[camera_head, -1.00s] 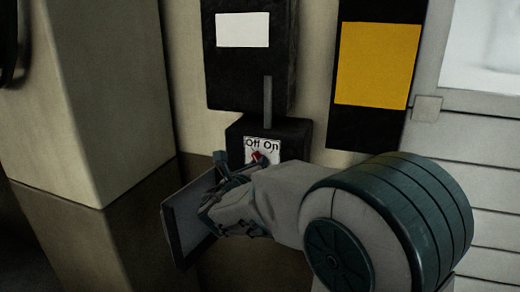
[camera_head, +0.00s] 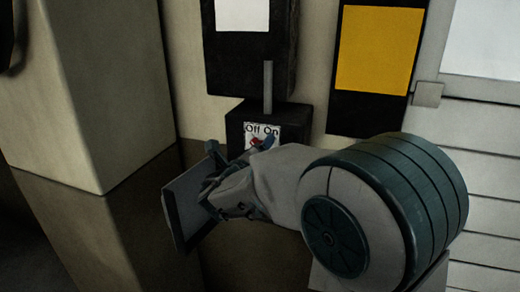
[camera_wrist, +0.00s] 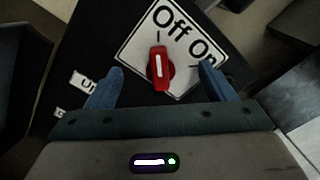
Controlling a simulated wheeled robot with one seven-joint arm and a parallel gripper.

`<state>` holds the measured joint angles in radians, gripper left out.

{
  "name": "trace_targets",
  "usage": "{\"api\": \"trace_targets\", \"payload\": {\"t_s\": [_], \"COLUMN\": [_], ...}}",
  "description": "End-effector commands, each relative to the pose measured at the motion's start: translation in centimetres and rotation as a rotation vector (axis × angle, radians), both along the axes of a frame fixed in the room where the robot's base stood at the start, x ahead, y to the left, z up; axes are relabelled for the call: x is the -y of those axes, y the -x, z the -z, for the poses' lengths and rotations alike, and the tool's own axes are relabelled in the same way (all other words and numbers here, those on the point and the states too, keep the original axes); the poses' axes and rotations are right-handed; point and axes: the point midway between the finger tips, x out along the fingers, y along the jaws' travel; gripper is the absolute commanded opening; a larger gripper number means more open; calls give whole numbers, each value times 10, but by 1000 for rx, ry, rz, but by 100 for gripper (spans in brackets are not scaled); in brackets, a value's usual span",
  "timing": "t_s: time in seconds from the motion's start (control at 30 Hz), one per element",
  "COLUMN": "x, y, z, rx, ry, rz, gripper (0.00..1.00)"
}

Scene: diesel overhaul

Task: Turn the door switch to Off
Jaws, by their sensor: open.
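The door switch is a red knob (camera_wrist: 160,68) with a white stripe, on a white plate (camera_wrist: 137,48) marked "Off" and "On". In the wrist view the stripe runs nearly straight up, roughly in line with a short tick beside "Off". The knob also shows small in the head view (camera_head: 256,142), on the front of a black box (camera_head: 238,118). My gripper (camera_wrist: 161,70) is open, with one blue finger on each side of the knob and a gap to both. In the head view my gripper (camera_head: 240,148) is at the box front, partly covering the plate.
A larger black box (camera_head: 250,62) with a white label hangs above the switch box, a grey rod (camera_head: 268,88) between them. A black panel with a yellow sheet (camera_head: 379,50) is at right. A wall corner (camera_head: 104,188) juts out at left.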

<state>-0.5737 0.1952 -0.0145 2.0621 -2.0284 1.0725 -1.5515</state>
Motion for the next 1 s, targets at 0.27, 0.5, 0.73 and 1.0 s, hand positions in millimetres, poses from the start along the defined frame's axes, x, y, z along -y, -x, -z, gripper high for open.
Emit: {"api": "trace_targets", "payload": {"t_s": [0.27, 0.5, 0.73, 1.0], "x": [-2, -14, -23, -24], "y": [4, 35, 62, 66], "z": [0, -1, -1, 0], "rx": [1, 1, 1, 1], "ry": [-1, -2, -2, -1], "rz": [-1, -4, -2, 1], "gripper": [76, 76, 76, 76]}}
